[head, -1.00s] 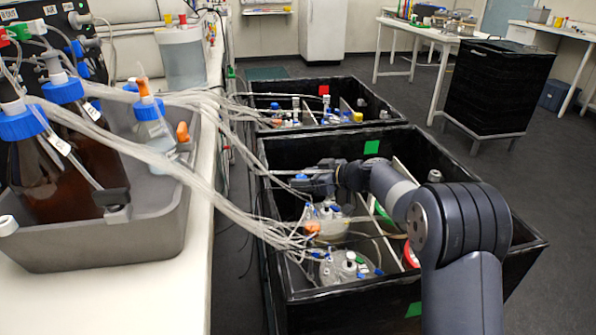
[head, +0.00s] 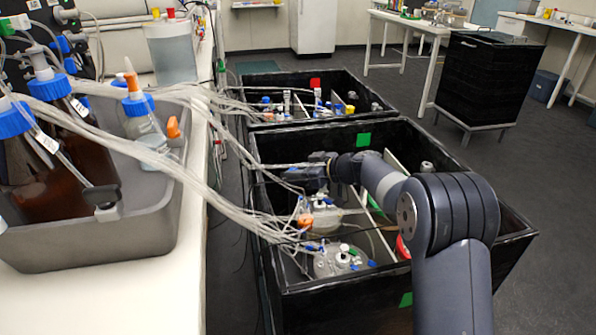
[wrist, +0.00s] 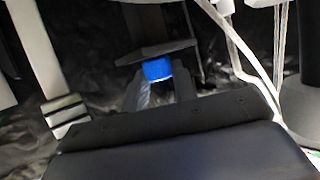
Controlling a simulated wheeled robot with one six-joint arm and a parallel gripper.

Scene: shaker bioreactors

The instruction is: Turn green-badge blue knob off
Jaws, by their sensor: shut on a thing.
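The blue knob (wrist: 157,69) shows in the middle of the wrist view, below a dark flat plate. My gripper (wrist: 160,88) has its fingers on either side of the knob and is shut on it. In the head view my gripper (head: 308,178) reaches down inside the near black box (head: 480,190), along its left side; the knob cannot be made out there. A green badge (head: 363,139) is on the box's far wall and another green badge (head: 405,299) is on its near wall.
Clear tubes (head: 185,165) run from the bench into the box. Vessels with several coloured fittings (head: 340,262) stand inside the box near my arm. A second black box (head: 360,85) with a red badge (head: 315,82) stands behind.

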